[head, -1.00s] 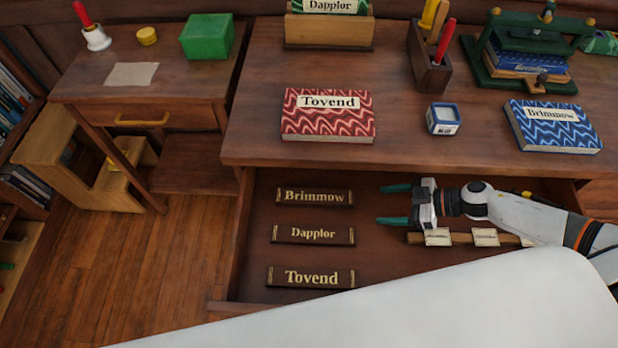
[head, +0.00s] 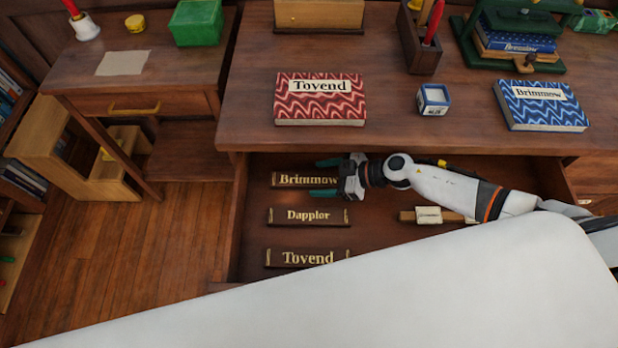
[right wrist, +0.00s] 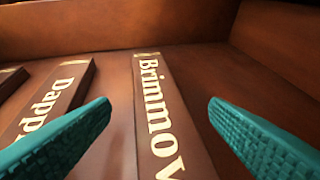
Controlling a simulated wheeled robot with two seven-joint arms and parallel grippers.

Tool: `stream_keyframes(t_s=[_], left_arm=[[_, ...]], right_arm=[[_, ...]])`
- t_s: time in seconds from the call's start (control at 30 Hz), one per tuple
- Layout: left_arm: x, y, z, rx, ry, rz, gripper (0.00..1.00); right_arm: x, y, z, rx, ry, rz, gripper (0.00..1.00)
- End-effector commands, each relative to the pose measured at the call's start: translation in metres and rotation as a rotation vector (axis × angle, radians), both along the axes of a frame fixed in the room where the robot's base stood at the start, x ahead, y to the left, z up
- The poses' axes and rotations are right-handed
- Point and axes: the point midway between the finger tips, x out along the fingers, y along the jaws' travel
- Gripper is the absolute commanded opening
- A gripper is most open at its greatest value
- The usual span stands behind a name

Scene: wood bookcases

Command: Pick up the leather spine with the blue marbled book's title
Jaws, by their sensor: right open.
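The blue marbled book (head: 542,105) lies on the desk at the right, with the title "Brimmow" on its label. The leather spine lettered "Brimmow" (head: 303,180) lies flat at the back of the open drawer; it also shows in the right wrist view (right wrist: 160,110). My right gripper (head: 326,178) is open at the spine's right end. In the right wrist view its teal fingers (right wrist: 160,125) stand apart on either side of the spine, not touching it. Spines lettered "Dapplor" (head: 306,216) and "Tovend" (head: 300,258) lie nearer the front. My left gripper is not in view.
The open drawer (head: 375,240) has walls around the spines. A wooden strip with paper labels (head: 428,215) lies to the right under my right arm. The desk edge overhangs behind. A red marbled book (head: 320,100) and a small blue-and-white box (head: 433,99) sit on the desk.

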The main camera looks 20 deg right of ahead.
Motion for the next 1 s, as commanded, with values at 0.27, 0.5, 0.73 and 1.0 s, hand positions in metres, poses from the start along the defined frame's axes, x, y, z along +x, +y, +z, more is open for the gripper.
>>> stream_keyframes(t_s=[0.27, 0.5, 0.73, 1.0], left_arm=[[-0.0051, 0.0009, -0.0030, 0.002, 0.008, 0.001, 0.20], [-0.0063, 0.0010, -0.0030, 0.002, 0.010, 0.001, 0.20], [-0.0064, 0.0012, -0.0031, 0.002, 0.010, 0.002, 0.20], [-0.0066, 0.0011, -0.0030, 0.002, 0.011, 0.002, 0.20]], right_arm=[[0.0081, 0.0152, -0.0096, 0.000, -0.001, 0.000, 0.70], [0.0077, 0.0147, -0.0095, -0.001, 0.000, 0.000, 0.54], [0.0075, 0.0145, -0.0096, -0.001, 0.000, 0.000, 0.19], [0.0073, 0.0143, -0.0096, -0.001, 0.000, 0.000, 0.18]])
